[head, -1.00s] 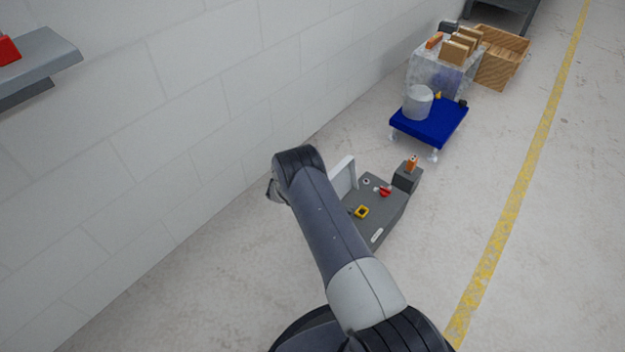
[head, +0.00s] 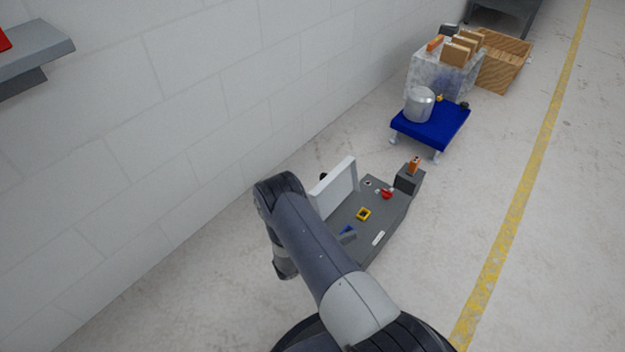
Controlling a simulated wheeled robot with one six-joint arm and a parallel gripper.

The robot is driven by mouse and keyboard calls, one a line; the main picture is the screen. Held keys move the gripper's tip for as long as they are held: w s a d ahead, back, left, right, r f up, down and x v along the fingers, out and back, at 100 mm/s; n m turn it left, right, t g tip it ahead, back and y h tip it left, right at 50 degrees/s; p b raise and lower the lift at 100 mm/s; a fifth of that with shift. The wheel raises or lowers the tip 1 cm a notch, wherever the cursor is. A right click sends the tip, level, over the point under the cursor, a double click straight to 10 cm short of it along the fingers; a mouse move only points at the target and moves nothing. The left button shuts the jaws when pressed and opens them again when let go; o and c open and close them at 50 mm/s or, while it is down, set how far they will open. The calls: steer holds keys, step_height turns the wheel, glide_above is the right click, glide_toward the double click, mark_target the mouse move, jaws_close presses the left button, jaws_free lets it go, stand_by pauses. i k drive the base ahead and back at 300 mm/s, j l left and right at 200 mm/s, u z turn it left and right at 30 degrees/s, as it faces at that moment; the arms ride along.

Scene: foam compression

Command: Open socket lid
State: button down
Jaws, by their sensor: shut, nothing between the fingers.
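A low grey bench (head: 385,225) stands on the floor beyond my arm, with an upright white panel (head: 336,188) along its left side. A small blue piece (head: 347,232) sits at its near end; it may be the socket lid, but it is too small to tell whether it is open or shut. A yellow square part with a dark centre (head: 364,214) lies mid-bench. A red part (head: 387,194) is farther back. My arm bends down left of the bench and hides its near left part. My gripper does not show.
A grey box with an orange item (head: 409,180) stands at the bench's far end. A blue cart (head: 431,125) with a metal pot (head: 419,104) is farther back. A wall runs along the left, with a grey shelf (head: 40,55). The floor right of the bench is clear.

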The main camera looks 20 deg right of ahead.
mark_target(334, 186)
steer(key=i+j+u, duration=0.1)
steer(key=i+j, duration=0.15)
steer(key=i, duration=0.2)
steer(key=i+j+u, duration=0.1)
steer(key=i, duration=0.35)
steer(key=j, duration=0.1)
